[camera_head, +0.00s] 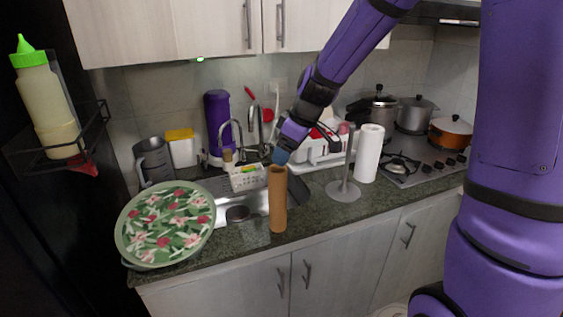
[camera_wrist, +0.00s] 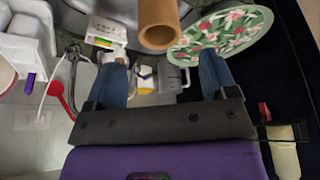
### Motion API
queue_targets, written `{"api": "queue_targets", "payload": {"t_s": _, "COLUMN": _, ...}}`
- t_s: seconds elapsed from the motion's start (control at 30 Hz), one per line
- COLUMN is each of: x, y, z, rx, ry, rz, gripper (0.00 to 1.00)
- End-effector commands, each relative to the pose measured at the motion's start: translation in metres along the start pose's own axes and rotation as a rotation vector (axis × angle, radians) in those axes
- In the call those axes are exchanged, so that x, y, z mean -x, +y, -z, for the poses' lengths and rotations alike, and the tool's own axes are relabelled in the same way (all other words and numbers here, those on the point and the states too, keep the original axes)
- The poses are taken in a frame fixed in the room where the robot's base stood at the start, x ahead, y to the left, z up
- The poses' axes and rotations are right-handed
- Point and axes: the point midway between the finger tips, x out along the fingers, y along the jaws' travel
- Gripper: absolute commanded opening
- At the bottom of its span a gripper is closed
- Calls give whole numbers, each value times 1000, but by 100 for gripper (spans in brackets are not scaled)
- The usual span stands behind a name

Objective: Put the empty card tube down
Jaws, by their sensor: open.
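The card tube (camera_head: 278,205) is a plain brown cylinder standing upright on the counter's front part, in front of the sink. In the wrist view the tube (camera_wrist: 158,14) shows its round open end, just beyond the fingertips and not between them. My gripper (camera_head: 282,157) is just above the tube's top in the head view, with blue fingers. In the wrist view my gripper (camera_wrist: 163,60) has its two fingers spread wide with nothing between them. The tube's base is visible on the counter in the head view.
A green floral plate (camera_head: 165,225) stands left of the tube. A paper towel roll (camera_head: 369,153) and its grey holder (camera_head: 344,190) are to the right. The sink (camera_head: 236,213) and white dish rack (camera_head: 318,152) lie behind. Pots (camera_head: 415,115) sit on the stove.

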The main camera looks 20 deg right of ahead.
Motion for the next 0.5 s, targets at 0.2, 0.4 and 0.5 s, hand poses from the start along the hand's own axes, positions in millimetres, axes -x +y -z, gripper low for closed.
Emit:
{"api": "queue_targets", "payload": {"t_s": 0.2, "x": 42, "y": 0, "z": 0, "rx": 0, "ry": 2, "rz": -4, "gripper": 79}}
{"api": "queue_targets", "payload": {"t_s": 0.4, "x": 61, "y": 0, "z": 0, "rx": -1, "ry": 1, "rz": -1, "gripper": 79}}
{"api": "queue_targets", "payload": {"t_s": 0.5, "x": 64, "y": 0, "z": 0, "rx": -1, "ry": -1, "rz": 0, "gripper": 79}}
